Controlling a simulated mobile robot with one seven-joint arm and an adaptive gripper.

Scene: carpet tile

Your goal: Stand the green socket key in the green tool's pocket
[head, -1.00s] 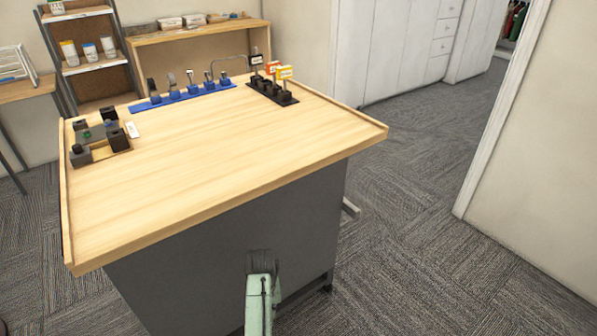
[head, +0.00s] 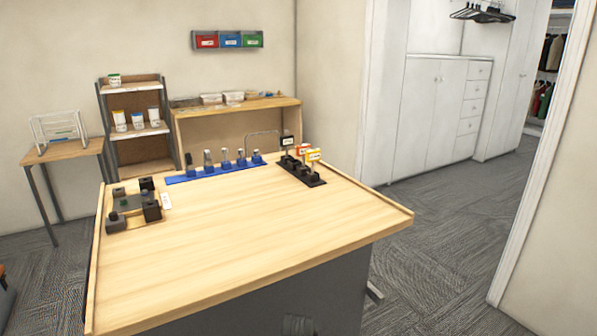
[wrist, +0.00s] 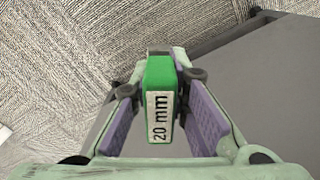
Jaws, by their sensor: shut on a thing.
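The green socket key (wrist: 160,88) is between the fingers of my gripper (wrist: 160,100) in the wrist view. Its green head carries a white "20 mm" label. The gripper is shut on it, over grey carpet beside a dark grey panel. In the head view the key and fingers are not visible. A black rack (head: 318,184) stands at the table's far right corner. Tools with black, orange and yellow tags stand in it, with a dark block at its near end. I cannot tell which pocket is the green tool's.
The wooden table (head: 240,240) has a wide clear middle and raised side edges. A blue rack (head: 180,180) with several tools stands along its back edge. A dark block fixture (head: 130,206) is at the left, with a white card (head: 166,201) beside it.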

